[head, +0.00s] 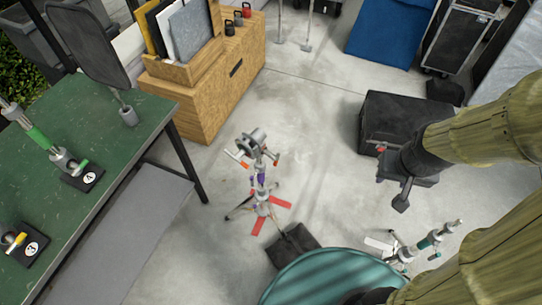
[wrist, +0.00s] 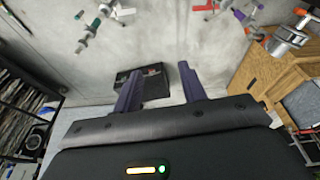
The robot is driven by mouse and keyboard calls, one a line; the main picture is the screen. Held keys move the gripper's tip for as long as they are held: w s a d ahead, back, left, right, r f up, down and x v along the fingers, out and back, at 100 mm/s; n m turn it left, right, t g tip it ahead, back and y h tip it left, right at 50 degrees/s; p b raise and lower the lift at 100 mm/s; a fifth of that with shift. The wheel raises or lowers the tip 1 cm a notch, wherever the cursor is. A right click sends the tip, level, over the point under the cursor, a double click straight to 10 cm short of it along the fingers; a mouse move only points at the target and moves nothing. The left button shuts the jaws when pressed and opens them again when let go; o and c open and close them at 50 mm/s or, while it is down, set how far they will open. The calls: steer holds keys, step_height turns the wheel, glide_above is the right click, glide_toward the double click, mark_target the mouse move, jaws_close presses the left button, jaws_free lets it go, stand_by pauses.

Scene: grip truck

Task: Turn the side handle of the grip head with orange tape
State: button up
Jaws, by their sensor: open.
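A grip stand with a silver grip head (head: 252,142) stands on the floor at the middle of the head view.
A second stand with green tape (head: 424,243) is at the lower right. A green table (head: 110,130) bears heads on plates marked 3 and 4. A wooden box (head: 195,110) and a black case (head: 385,108) stand farther back. Concrete floor lies clear between them.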

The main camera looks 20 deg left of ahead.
steer(key=w+f+n+t+b, duration=0.25)
steer(key=w+f+b, duration=0.25)
steer(key=w+f, duration=0.35)
steer(key=n+y+b, duration=1)
steer(key=y+b, duration=0.5)
steer(key=y, duration=0.2)
glide_toward(277, 160)
steer(key=v, duration=0.4)
steer(key=shift+s+f+t, duration=0.15)
steer(key=shift+f+t, duration=0.3)
steer(key=shift+f, duration=0.05)
steer(key=shift+a, duration=0.1)
steer(key=shift+m, duration=0.25)
steer(key=x, duration=1.6)
steer(key=shift+w+a, duration=0.3)
steer(key=shift+a, duration=0.2)
